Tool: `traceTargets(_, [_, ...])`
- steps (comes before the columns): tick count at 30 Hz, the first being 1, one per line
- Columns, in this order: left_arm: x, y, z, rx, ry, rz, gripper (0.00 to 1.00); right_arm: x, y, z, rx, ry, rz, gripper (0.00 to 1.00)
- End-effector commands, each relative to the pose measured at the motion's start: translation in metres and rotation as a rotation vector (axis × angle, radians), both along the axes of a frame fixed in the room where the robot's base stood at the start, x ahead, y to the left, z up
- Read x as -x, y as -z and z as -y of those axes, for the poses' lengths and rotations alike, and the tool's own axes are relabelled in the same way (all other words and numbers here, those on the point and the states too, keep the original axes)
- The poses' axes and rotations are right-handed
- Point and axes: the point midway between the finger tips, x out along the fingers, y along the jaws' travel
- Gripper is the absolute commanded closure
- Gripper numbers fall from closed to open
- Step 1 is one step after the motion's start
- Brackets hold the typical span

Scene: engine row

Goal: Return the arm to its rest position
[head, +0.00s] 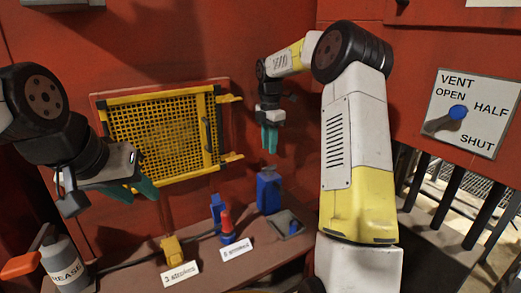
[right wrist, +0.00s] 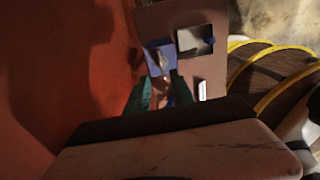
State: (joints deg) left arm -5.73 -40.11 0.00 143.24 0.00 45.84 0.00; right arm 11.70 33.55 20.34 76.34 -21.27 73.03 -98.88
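My right gripper (head: 269,138) hangs fingers down in the head view, in front of the red wall and above a blue container (head: 268,191) on the shelf. In the right wrist view my right gripper (right wrist: 160,92) has its two teal fingers apart, with nothing held between them. A blue object (right wrist: 159,57) with a pale top shows beyond the fingertips. My left gripper (head: 134,190) is at the left, below the yellow mesh panel, with its teal fingers apart and empty.
A yellow mesh panel (head: 160,136) is on the red wall. The shelf (head: 207,270) carries a grease can (head: 65,268), a yellow block (head: 172,250), a red-and-blue piece (head: 227,228) and a grey pad (head: 284,222). A vent plate (head: 474,92) with a blue-knobbed lever (head: 446,119) is at the right.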

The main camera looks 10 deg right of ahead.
Motion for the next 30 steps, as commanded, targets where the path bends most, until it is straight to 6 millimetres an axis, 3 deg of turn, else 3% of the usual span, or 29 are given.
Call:
traceTargets(8, [0.000, 0.000, 0.000, 0.000, 0.000, 0.000, 0.64, 0.003, -0.004, -0.002, 0.000, 0.013, 0.007, 0.72])
traceTargets(13, [0.000, 0.000, 0.000, 0.000, 0.000, 0.000, 0.64, 0.031, -0.038, -0.010, 0.004, 0.164, 0.060, 0.72])
traceTargets(21, [0.000, 0.000, 0.000, 0.000, 0.000, 0.000, 0.64, 0.131, -0.101, -0.025, -0.081, 0.682, 0.201, 0.72])
traceTargets(25, [0.000, 0.000, 0.000, 0.000, 0.000, 0.000, 0.64, 0.184, -0.115, -0.029, -0.173, 0.951, 0.250, 0.72])
traceTargets(30, [0.000, 0.000, 0.000, 0.000, 0.000, 0.000, 0.64, 0.253, -0.116, -0.032, -0.341, 1.303, 0.273, 0.72])
